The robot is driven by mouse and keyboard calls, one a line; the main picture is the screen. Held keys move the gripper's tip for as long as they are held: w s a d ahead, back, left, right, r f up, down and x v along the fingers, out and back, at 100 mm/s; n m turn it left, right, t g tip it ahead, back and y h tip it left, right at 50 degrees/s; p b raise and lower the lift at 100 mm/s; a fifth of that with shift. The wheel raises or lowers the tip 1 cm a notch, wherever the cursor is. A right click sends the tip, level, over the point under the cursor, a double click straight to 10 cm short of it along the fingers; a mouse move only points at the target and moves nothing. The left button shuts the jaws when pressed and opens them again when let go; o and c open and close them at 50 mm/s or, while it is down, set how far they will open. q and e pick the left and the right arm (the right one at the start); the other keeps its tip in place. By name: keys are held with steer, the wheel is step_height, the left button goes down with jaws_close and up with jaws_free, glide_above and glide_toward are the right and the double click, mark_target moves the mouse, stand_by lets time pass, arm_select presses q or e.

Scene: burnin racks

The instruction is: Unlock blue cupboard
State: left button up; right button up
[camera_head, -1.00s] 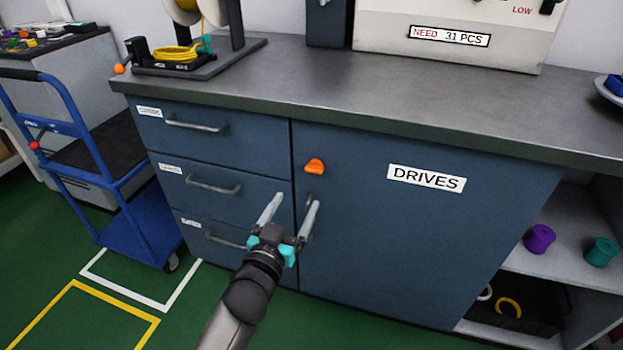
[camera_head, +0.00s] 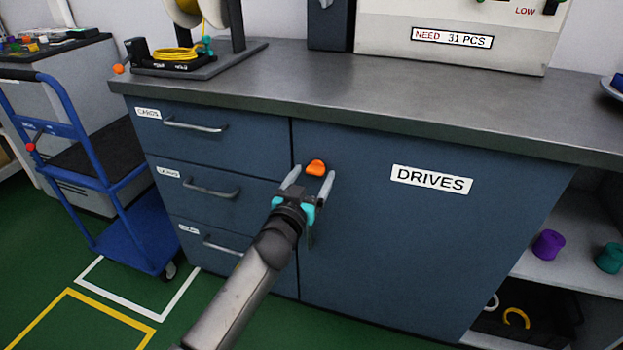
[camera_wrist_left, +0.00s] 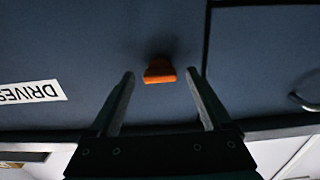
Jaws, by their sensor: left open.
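The blue cupboard (camera_head: 400,240) has a door labelled DRIVES. An orange knob (camera_head: 316,168) sits near the door's upper left corner. My left gripper (camera_head: 309,180) is open in front of the door, its fingertips just below and either side of the orange knob. In the left wrist view the orange knob (camera_wrist_left: 159,72) lies between and a little beyond the tips of the open fingers (camera_wrist_left: 160,75). Whether a finger touches it I cannot tell. The door's handle is mostly hidden behind my gripper. My right gripper is not in view.
Drawers with bar handles (camera_head: 196,124) are left of the door. The grey worktop (camera_head: 330,85) overhangs above. A blue trolley (camera_head: 125,225) stands at the left. Open shelves (camera_head: 575,260) with purple and teal spools are at the right.

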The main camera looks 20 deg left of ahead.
arm_select(q)
jaws_close()
stand_by(0.7)
